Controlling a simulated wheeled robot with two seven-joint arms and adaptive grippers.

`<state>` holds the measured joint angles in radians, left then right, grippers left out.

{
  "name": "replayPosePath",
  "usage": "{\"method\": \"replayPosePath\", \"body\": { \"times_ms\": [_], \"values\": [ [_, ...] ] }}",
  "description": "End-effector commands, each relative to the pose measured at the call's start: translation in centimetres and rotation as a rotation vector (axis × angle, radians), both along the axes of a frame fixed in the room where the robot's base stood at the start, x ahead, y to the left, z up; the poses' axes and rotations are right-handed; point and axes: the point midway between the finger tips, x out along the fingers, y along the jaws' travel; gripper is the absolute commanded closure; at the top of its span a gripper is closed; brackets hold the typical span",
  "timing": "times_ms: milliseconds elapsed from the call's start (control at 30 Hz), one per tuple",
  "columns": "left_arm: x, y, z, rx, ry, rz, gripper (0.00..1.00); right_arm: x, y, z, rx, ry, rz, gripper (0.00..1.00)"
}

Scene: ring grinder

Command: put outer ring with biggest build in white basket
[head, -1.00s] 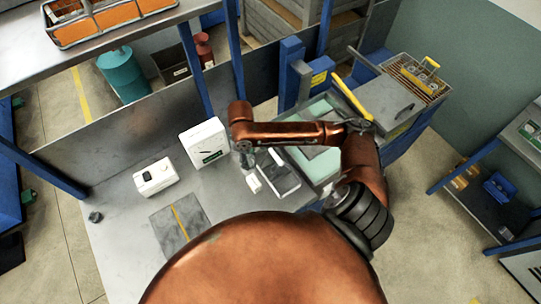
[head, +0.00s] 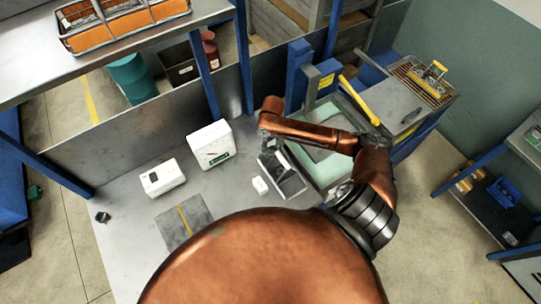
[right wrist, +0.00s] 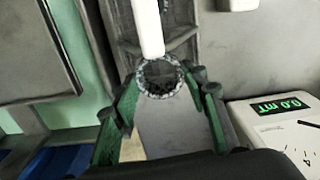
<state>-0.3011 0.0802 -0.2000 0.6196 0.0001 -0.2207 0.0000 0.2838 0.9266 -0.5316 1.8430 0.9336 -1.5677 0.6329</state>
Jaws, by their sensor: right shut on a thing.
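My right gripper (head: 267,137) is beside the dark tray with compartments (head: 271,163), near the grey-green machine top. In the right wrist view its green-sided fingers (right wrist: 160,85) are shut on a dark, round ring (right wrist: 160,78) with a pale, speckled rim. The ring is held over or near the tray (right wrist: 178,45); the height cannot be told. A white bar (right wrist: 148,28) shows just beyond the ring. The ring is too small to see in the head view. I cannot make out a basket that is clearly white. My left gripper is out of view.
A white meter box (head: 210,145) reading 0.0 mT, a white device (head: 163,178) and a small white block (head: 260,186) stand on the grey bench (head: 125,215). A wire basket with yellow handle (head: 425,85) is at the right. Orange-lined baskets (head: 125,22) sit on the upper shelf.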

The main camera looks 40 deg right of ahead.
Motion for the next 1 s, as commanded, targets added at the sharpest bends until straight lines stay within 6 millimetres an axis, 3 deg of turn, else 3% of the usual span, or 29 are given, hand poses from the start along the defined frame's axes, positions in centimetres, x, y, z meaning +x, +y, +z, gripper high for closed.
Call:
{"method": "replayPosePath", "body": {
  "times_ms": [167,500,933,967,1000],
  "values": [
    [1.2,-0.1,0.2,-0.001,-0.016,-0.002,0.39,0.1,0.1,-1.8,0.001,-0.002,0.003,0.93],
    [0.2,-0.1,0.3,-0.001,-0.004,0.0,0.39,0.1,0.2,-6.0,0.001,0.0,0.005,0.93],
    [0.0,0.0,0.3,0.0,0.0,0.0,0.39,0.2,0.2,-6.7,0.0,-0.002,0.006,0.93],
    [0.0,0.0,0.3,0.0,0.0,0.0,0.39,0.2,0.2,-6.7,0.0,-0.001,0.006,0.58],
    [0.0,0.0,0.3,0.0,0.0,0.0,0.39,0.2,0.2,-6.7,0.0,-0.001,0.006,0.55]
  ]
}}
